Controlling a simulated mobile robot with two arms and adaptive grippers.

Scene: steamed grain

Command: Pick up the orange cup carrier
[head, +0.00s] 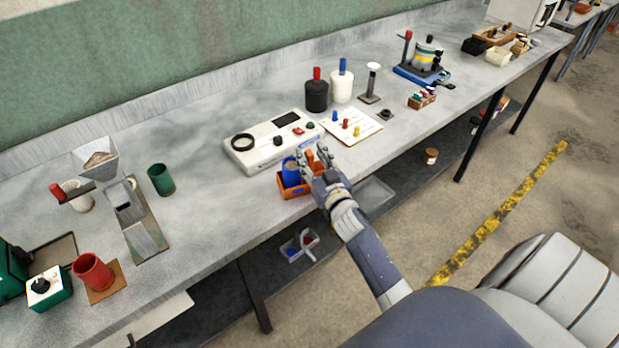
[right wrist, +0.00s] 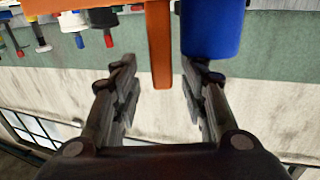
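The orange cup carrier (head: 293,192) stands near the front edge of the grey bench in the head view, with a blue cup (head: 291,172) in it. My right gripper (head: 317,155) is at the carrier's right side. In the right wrist view the carrier's orange upright part (right wrist: 158,45) lies between the two open fingers (right wrist: 160,80), with a gap on both sides. The blue cup (right wrist: 212,28) shows beside it, close to one finger. The fingers partly hide the carrier in the head view. My left gripper is not in view.
A white instrument box (head: 270,142) stands just behind the carrier. A white card with coloured pegs (head: 352,126) lies to the right. A green cup (head: 161,180) and a metal ramp (head: 140,222) stand to the left. Bare bench lies between ramp and carrier.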

